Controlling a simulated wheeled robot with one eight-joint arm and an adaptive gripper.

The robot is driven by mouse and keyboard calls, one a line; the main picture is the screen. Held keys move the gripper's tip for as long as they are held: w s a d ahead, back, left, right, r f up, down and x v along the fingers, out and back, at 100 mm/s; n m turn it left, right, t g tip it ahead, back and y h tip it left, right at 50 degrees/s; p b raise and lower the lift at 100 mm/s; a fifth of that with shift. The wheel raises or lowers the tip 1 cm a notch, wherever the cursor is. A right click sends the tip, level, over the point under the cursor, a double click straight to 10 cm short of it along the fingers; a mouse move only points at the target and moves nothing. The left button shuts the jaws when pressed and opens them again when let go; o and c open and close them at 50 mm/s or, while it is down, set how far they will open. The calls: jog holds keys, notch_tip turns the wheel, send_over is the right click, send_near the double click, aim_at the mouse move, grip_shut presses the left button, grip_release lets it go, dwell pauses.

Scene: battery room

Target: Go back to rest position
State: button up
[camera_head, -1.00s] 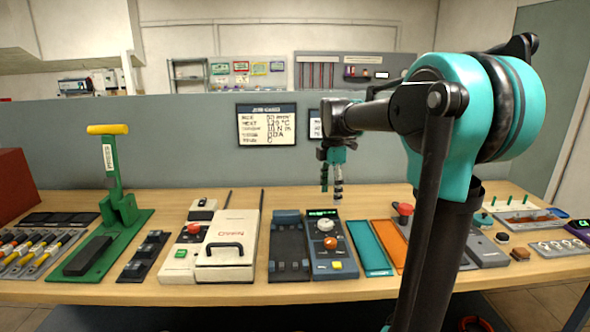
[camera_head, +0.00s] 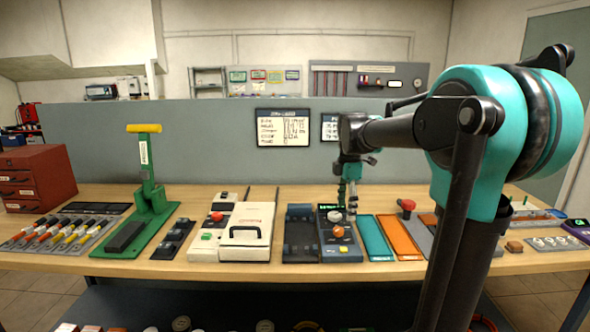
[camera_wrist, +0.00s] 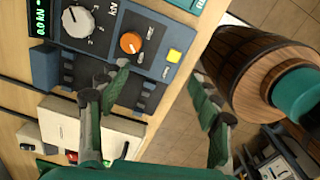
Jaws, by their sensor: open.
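My gripper (camera_head: 347,192) hangs fingers-down over the bench, just above a grey-blue control box with a grey knob and an orange knob (camera_head: 341,231). In the wrist view my gripper (camera_wrist: 165,105) has its two green fingers spread wide apart with nothing between them. The control box (camera_wrist: 142,40) lies beyond the fingers there, with a green-lit readout and a yellow button.
On the wooden bench (camera_head: 100,192) stand a green lever press (camera_head: 150,205), a cream box with a black handle (camera_head: 247,222), a teal tray (camera_head: 373,238) and an orange tray (camera_head: 398,236). A red drawer cabinet (camera_head: 38,178) stands at the left. A grey partition (camera_head: 200,140) rises behind.

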jog(key=s+d+f+m+t, duration=0.1)
jog(key=s+f+m+t, duration=0.1)
jog(key=s+f+m, duration=0.8)
jog(key=s+d+f+m+t, duration=0.2)
jog(key=s+f+m, duration=0.8)
jog(key=s+f, duration=0.1)
jog(key=shift+s+d, duration=0.15)
jog(key=shift+d, duration=0.1)
jog(key=shift+r, duration=0.1)
jog(key=shift+c, duration=0.4)
